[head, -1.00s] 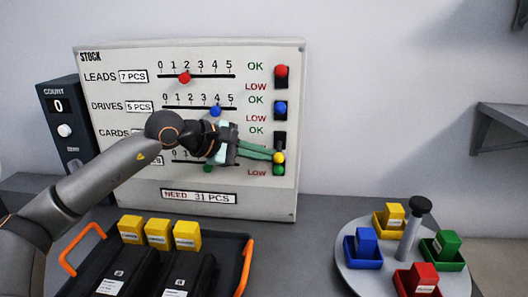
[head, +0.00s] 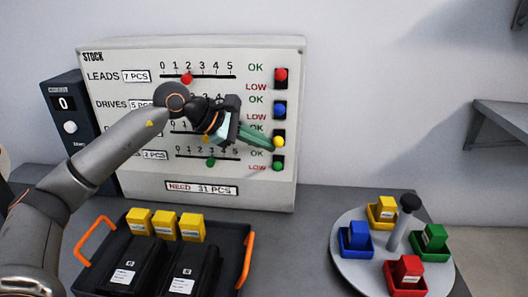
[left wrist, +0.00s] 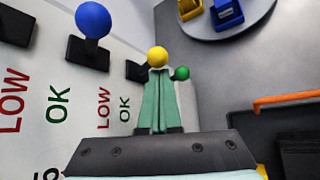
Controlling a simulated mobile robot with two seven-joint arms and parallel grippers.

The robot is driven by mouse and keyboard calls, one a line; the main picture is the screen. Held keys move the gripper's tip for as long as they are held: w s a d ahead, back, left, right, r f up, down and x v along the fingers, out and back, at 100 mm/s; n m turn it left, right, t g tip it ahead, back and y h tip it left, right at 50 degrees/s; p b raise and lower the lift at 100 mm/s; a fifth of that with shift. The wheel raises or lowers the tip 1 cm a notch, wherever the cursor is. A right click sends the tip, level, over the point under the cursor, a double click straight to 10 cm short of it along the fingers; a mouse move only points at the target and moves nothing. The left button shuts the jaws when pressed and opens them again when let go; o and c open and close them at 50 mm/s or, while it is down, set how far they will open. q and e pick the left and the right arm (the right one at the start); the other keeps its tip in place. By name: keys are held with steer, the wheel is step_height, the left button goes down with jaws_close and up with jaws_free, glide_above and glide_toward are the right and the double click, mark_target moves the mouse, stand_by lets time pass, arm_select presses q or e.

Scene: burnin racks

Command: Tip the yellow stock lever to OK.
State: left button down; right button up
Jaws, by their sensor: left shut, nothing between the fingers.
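The yellow stock lever's round knob (head: 278,142) is on the right side of the white stock board (head: 240,187), between the blue lever (head: 280,110) and the green lever (head: 278,163). In the head view the knob appears about level with its LOW label, with dark slot showing above it. My left gripper (head: 270,144) is shut and empty, its green fingertips at the knob. In the left wrist view the yellow knob (left wrist: 158,57) sits right at the tips of the shut fingers (left wrist: 158,72); I cannot tell whether they touch. My right gripper is not in view.
The red lever (head: 281,75) tops the column. My left arm covers part of the board's sliders. A dark tray (head: 228,227) with orange handles and yellow blocks stands below, and a round turntable (head: 350,268) with coloured bins is at right.

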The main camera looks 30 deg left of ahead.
arm_select(q)
steer(key=shift+r+p, duration=0.6)
steer(key=shift+r, duration=0.2)
arm_select(e)
steer(key=shift+r, duration=0.65)
arm_select(q)
steer(key=shift+r, duration=0.15)
